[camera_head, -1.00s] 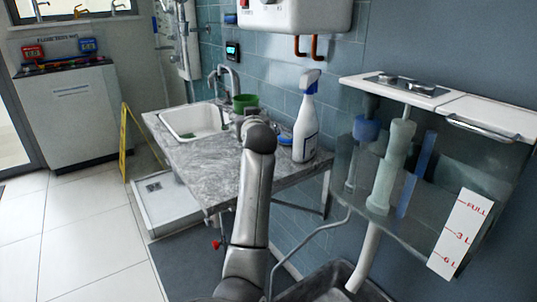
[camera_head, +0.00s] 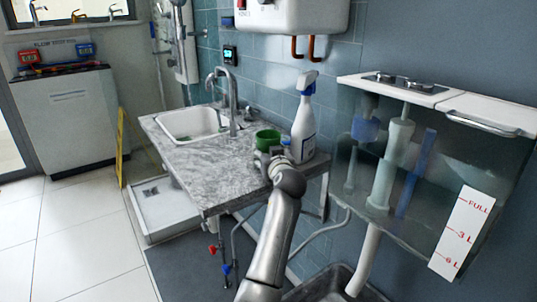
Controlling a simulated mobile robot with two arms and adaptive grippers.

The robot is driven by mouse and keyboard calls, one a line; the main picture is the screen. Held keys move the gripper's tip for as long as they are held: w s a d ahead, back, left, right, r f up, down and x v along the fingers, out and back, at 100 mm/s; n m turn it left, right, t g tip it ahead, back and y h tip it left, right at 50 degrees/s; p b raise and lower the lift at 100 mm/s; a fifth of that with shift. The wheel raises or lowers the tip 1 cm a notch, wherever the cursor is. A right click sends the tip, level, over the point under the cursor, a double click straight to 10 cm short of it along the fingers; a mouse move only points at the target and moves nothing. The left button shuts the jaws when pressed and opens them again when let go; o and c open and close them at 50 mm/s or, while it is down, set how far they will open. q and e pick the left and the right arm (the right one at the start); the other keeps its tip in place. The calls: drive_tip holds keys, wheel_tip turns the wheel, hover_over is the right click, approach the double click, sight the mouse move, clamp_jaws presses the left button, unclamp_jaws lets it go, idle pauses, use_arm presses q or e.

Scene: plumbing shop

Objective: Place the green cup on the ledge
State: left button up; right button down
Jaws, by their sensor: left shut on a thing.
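The green cup (camera_head: 268,139) is upright at the right part of the grey marbled counter, just left of the white spray bottle (camera_head: 304,125). My left gripper (camera_head: 271,153) is at the near side of the cup and shut on it. My arm hides the fingertips and the cup's lower part, so I cannot tell whether the cup touches the counter. No surface is clearly marked as the ledge; the counter (camera_head: 205,178) runs along the tiled wall. My right gripper is out of view.
A white sink (camera_head: 190,122) with a grey tap (camera_head: 232,100) is left of the cup. A clear cistern (camera_head: 365,185) with a white lid stands at the right. A white water heater (camera_head: 290,15) hangs above. The counter's front left is clear.

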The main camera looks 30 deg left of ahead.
use_arm(q)
drive_tip(key=o, duration=1)
drive_tip(key=shift+c, duration=0.2)
drive_tip(key=shift+r, duration=0.1)
